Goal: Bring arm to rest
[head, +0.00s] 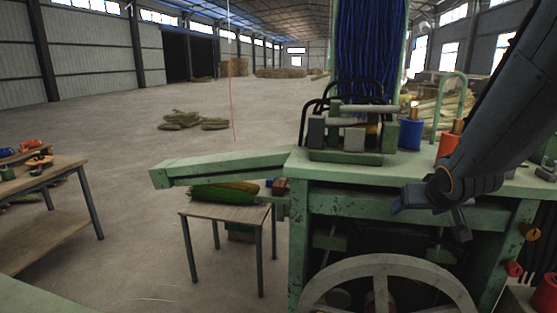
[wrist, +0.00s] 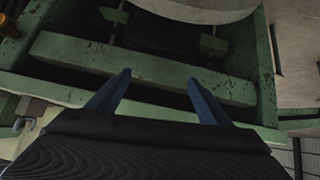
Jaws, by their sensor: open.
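My gripper (head: 432,212) hangs at the right of the head view, in front of the green winding machine (head: 330,167) and just below the level of its top. My dark arm comes down to it from the upper right. In the wrist view my gripper (wrist: 160,92) shows two blue fingers spread well apart with nothing between them. Behind the fingers are the machine's green frame bars (wrist: 140,68). I cannot tell how close the fingers are to the frame.
A large wheel (head: 390,270) sits low on the machine. Blue (head: 410,134) and red (head: 447,146) spools stand on its top. A small table (head: 228,212) and a workbench (head: 50,170) stand to the left. Open concrete floor (head: 110,130) lies beyond.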

